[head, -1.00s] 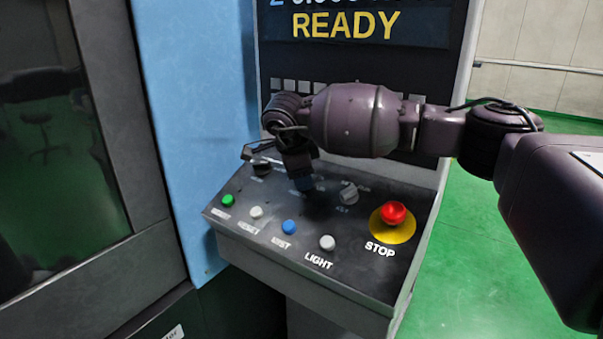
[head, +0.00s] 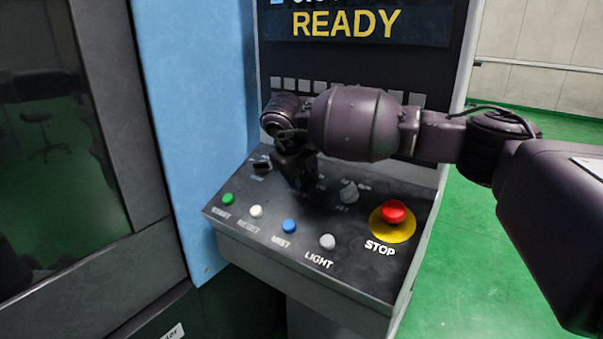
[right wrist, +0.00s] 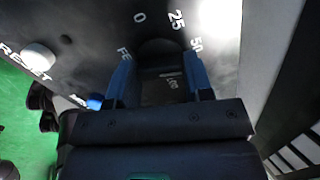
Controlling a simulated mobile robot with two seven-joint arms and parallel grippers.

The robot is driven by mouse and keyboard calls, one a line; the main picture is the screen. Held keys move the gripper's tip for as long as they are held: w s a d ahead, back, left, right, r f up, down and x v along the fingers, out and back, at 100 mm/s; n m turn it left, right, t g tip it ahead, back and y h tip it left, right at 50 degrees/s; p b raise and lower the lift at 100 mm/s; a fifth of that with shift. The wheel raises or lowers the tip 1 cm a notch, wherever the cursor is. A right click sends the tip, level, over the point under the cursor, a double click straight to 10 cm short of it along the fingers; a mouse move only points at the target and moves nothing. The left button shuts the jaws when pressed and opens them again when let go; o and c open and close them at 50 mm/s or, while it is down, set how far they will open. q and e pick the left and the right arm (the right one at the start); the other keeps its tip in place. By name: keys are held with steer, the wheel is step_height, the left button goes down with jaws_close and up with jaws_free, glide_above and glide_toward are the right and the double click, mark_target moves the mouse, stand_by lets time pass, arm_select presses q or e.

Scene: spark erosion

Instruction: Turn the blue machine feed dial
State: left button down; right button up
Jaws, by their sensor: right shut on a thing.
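The feed dial (right wrist: 158,48) is a dark knob on the sloped control panel of the blue machine. In the right wrist view, the marks 0, 25 and 50 stand around it. My right gripper (right wrist: 160,78) has its two blue fingers on either side of the dial and is shut on it. In the head view my right gripper (head: 304,184) points down at the middle of the panel and hides the dial. My left gripper is not in view.
The panel's front row has a green button (head: 228,199), a white reset button (head: 256,211), a blue mist button (head: 289,226) and a light button (head: 327,241). A red stop button (head: 395,212) sits at right. Dark knobs (head: 262,165) and (head: 349,192) flank my gripper.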

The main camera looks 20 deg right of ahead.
steer(key=m, duration=0.6)
steer(key=shift+m, duration=0.4)
stand_by(0.3)
steer(key=o, duration=0.9)
steer(key=v, duration=1.1)
steer(key=shift+a+f, duration=0.1)
